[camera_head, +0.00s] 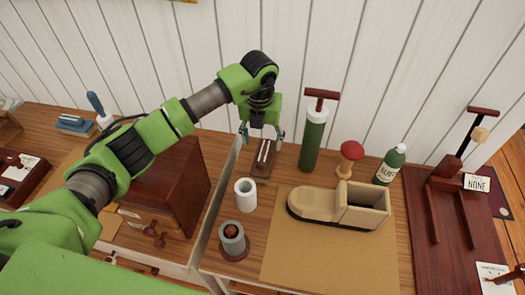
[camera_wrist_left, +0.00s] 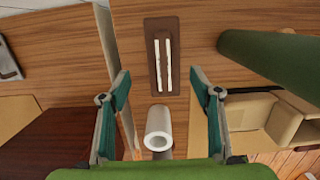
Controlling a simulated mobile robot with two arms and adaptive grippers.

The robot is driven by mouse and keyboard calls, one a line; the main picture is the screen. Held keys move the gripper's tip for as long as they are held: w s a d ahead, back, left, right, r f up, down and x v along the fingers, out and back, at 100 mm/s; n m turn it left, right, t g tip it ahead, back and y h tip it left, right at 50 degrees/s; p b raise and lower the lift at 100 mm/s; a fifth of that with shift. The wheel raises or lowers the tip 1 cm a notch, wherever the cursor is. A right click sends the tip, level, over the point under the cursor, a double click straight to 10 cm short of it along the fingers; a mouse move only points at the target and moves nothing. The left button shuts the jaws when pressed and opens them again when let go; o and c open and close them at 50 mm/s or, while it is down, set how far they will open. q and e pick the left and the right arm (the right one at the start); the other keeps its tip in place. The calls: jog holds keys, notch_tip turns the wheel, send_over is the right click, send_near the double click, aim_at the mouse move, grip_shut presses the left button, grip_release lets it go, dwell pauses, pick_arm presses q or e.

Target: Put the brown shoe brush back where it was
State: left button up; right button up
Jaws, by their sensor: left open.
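A flat brown block with two white strips on top (camera_head: 262,158) lies on the wooden tabletop near the wall. It also shows in the left wrist view (camera_wrist_left: 153,68). I cannot tell whether it is the brown shoe brush or a rest for it; no bristles show. My left gripper (camera_head: 262,138) is open and empty above the block. In the left wrist view its fingertips (camera_wrist_left: 160,85) are spread wide, with the block between and beyond them. My right gripper is not in view.
A white cylinder (camera_head: 245,194) and a grey cup (camera_head: 233,240) stand nearer. A green tube with a T-handle (camera_head: 313,140) is close on the right. Beyond are a red-topped stand (camera_head: 350,158), a beige shoe-shaped holder (camera_head: 318,204) and a green bottle (camera_head: 391,165).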

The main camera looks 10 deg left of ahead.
aim_at(262, 153)
pick_arm(q)
jog(key=r, duration=0.3)
jog(key=r+b, duration=0.1)
jog(key=r, duration=0.1)
jog(key=shift+s+r, duration=0.35)
